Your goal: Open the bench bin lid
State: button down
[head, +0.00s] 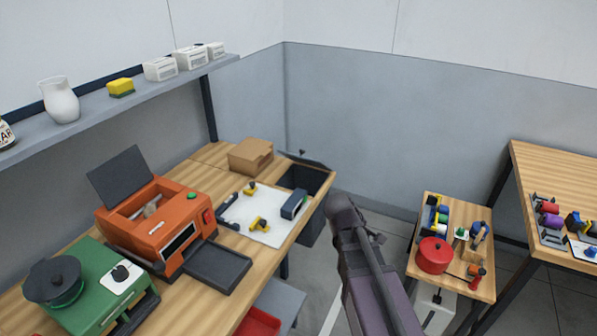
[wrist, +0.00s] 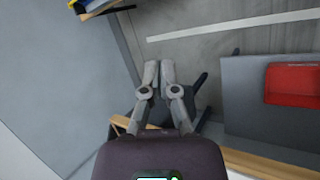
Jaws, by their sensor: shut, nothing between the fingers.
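The bench bin (head: 313,226) is a dark grey box at the right end of the long workbench in the head view. Its dark lid (head: 307,178) looks raised and tilted, with a small knob at its upper edge; the exact angle is hard to tell. My gripper (wrist: 158,66) is shut and empty in the wrist view, its fingertips together over the floor. Dark parts, probably of the bin (wrist: 190,104), show behind and beside the fingers; I cannot tell whether they touch. In the head view my arm stands just right of the bin, and the fingers are mostly hidden.
The workbench (head: 222,297) carries a cardboard box (head: 251,155), a white board (head: 262,222) with parts, and an orange machine (head: 160,225). A low table with a red pot (head: 434,256) stands right. A red tray (wrist: 293,84) lies on a grey shelf. Floor between is clear.

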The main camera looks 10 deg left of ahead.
jog(key=w+a+n+t+b, duration=0.3)
jog(key=a+n+t+b, duration=0.1)
jog(key=a+n, duration=0.3)
jog(key=w+a+r+n+t+b, duration=0.1)
jog(key=w+a+n+t+b, duration=0.2)
jog(key=a+n, duration=0.4)
jog(key=w+a+n+t+b, duration=0.3)
jog(key=a+n, duration=0.4)
jog(key=a, duration=0.8)
jog(key=shift+a+r+t+h+b, duration=0.1)
jog(key=shift+a+t+h+b, duration=0.05)
jog(key=shift+t+b, duration=0.35)
jog(key=shift+a+r+t+h+b, duration=0.15)
jog(key=shift+t+b, duration=0.25)
jog(key=shift+t, duration=0.2)
jog(key=shift+a+r+n+t, duration=0.15)
jog(key=shift+a+n+t, duration=0.15)
jog(key=shift+a+n, duration=0.1)
jog(key=shift+s, duration=0.1)
jog(key=shift+w+d, duration=0.1)
jog(key=shift+w, duration=0.1)
